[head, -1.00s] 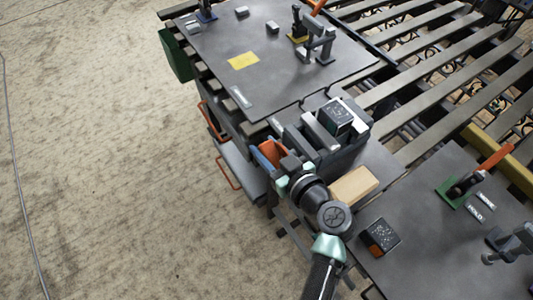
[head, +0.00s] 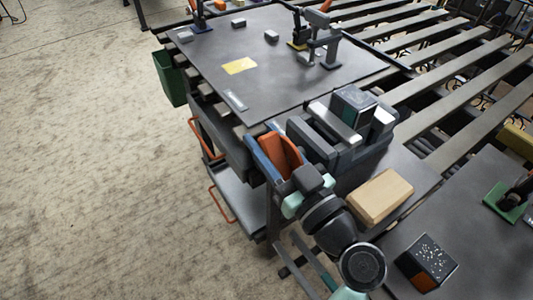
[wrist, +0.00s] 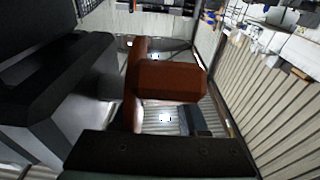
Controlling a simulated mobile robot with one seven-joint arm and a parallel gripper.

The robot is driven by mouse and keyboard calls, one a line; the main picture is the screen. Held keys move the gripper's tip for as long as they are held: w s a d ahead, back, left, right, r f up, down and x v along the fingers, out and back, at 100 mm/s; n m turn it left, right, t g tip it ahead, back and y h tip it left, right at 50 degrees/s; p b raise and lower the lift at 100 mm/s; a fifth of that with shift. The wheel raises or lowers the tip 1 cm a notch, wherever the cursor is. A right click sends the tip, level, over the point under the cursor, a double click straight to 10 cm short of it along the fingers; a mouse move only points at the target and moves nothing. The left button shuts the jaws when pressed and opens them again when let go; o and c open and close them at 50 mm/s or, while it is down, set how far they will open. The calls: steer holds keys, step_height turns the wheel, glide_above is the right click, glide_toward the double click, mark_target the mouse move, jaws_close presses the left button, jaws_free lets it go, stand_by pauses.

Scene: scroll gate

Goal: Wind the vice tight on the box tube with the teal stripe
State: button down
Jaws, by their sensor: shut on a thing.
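The box tube with the teal stripe (head: 352,104) is dark with a speckled end. It sits upright between the pale jaw faces of the dark vice (head: 345,154); I cannot tell how tightly they press on it. The vice's orange crank (head: 283,151) is on its near left side and shows in the wrist view as a red-brown bar with a blocky knob (wrist: 168,80). My gripper (head: 296,183) is at this crank and shut on it. The fingers hide part of the crank in the head view, and the contact is partly hidden in the wrist view.
A wooden block (head: 380,196) lies right of the vice. A second dark box tube, with an orange stripe (head: 427,262), stands on the near right plate. A yellow patch (head: 239,66) and small blocks lie on the far plate.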

stand_by(0.4)
steer(key=shift+c, duration=2.2)
jaws_free()
step_height(320, 180, up, 10)
steer(key=shift+r+p, duration=0.1)
steer(key=shift+p, duration=0.65)
